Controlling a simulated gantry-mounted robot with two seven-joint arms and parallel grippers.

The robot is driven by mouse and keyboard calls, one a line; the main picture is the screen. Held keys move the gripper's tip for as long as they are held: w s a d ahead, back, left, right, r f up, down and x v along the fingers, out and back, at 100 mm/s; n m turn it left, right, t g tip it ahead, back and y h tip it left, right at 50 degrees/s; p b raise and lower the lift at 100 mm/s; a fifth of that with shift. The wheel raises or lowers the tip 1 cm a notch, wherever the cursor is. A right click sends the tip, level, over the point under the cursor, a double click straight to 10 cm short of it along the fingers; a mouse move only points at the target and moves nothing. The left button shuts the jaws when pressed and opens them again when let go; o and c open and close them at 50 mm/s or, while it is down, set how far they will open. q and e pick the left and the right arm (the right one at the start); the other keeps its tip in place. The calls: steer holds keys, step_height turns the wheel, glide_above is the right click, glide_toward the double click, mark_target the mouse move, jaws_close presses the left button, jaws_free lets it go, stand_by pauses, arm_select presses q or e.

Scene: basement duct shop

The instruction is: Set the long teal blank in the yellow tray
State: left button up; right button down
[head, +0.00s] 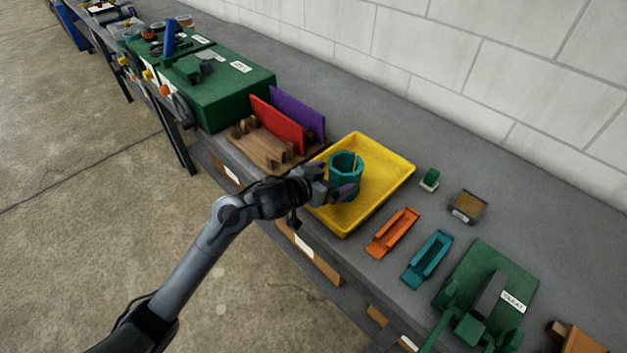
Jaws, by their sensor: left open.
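A teal many-sided open tube (346,162) stands upright in the yellow tray (387,192), towards its left part. It is the only teal piece in the tray; whether it is the long teal blank I cannot tell for sure. My left gripper (340,184) is open at the near side of the tube, over the tray. The fingers hide part of the tube's lower side, and I cannot tell whether they touch it. A teal channel-shaped piece (427,260) lies on the bench right of the tray. My right gripper is out of view.
An orange channel piece (392,234) lies between tray and teal channel. A wooden rack (259,151) holds a red panel (277,122) and a purple panel (298,112). A green machine (466,327) stands at right. A small box (467,207) and green-topped block (430,179) sit behind.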

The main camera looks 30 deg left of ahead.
arm_select(q)
steer(key=p+v, duration=0.1)
steer(key=v, duration=0.5)
steer(key=shift+s+a+r+p, duration=0.2)
steer(key=shift+s+p, duration=0.1)
steer(key=shift+p, duration=0.1)
steer(key=s+f+g+y, duration=0.1)
steer(key=s+f+g, duration=0.2)
steer(key=s+f, duration=0.3)
steer(key=s+d+f+n+g+y, duration=0.1)
steer(key=s+f+g, duration=0.2)
steer(key=s, duration=1.1)
steer(key=s+f+g+y, duration=0.1)
steer(key=s+f+g, duration=0.2)
steer(key=s+f, duration=0.5)
steer(key=shift+s+d+f+y, duration=0.35)
steer(key=shift+s+y, duration=0.05)
steer(key=shift+s, duration=0.7)
steer(key=shift+r, duration=0.1)
step_height(320, 180, up, 35)
steer(key=p, duration=3.5)
steer(key=shift+p, duration=0.3)
steer(key=shift+r, duration=0.1)
